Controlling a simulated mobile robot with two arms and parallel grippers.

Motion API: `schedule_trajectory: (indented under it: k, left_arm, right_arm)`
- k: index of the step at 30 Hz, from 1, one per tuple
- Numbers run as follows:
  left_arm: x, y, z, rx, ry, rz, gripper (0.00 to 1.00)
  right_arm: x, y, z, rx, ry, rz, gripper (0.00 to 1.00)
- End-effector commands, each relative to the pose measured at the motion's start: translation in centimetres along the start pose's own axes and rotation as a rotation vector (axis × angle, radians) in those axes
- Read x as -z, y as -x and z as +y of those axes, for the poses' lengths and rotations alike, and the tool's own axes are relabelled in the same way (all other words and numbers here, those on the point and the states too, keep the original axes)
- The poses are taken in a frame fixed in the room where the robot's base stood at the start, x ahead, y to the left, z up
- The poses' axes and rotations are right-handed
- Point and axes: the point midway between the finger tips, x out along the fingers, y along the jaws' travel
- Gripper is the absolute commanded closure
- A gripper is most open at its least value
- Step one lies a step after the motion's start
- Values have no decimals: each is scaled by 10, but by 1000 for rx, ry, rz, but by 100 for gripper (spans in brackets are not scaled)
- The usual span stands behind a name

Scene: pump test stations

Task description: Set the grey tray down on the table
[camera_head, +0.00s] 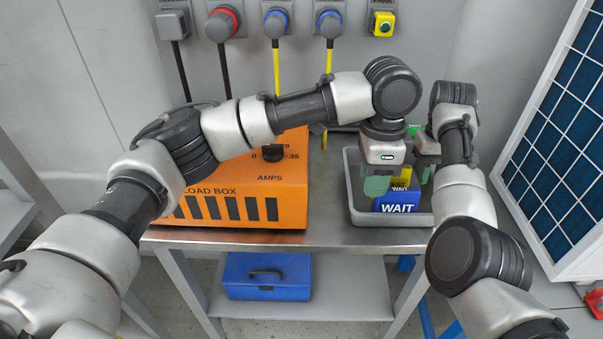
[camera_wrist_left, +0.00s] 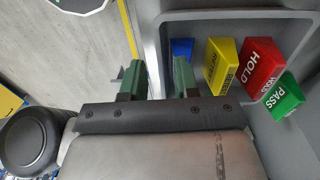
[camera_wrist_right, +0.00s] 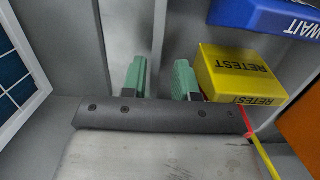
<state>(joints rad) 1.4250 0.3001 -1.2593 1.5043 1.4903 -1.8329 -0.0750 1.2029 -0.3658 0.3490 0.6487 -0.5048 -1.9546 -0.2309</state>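The grey tray (camera_head: 352,200) is at the right part of the steel table, level over its top. I cannot tell whether its bottom touches. It holds a blue WAIT block (camera_head: 398,203), a yellow RETEST block (camera_wrist_right: 240,72), a red HOLD block (camera_wrist_left: 259,64) and a green PASS block (camera_wrist_left: 283,97). In the head view, the right gripper's fingertips are partly hidden.
An orange load box (camera_head: 240,185) stands on the table (camera_head: 325,228) left of the tray, with a narrow bare strip between. A blue case (camera_head: 265,278) lies on the lower shelf. A solar panel (camera_head: 560,150) leans at the right. Cables hang from wall sockets behind.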

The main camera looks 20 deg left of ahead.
Motion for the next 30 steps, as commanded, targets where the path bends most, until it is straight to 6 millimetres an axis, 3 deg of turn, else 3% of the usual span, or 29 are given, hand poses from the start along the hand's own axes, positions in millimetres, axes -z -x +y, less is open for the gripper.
schedule_trajectory:
  k: [6, 14, 25, 30]
  left_arm:
    - [0, 36, 0, 1, 1, 1, 70]
    - [0, 48, 0, -1, 1, 0, 70]
    - [0, 48, 0, -1, 1, 0, 70]
    - [0, 47, 0, -1, 1, 0, 70]
  right_arm:
    - [0, 0, 0, 0, 0, 0, 71]
    - [0, 10, 0, -1, 0, 2, 71]
    - [0, 93, 0, -1, 1, 3, 71]
    - [1, 108, 1, -3, 2, 0, 71]
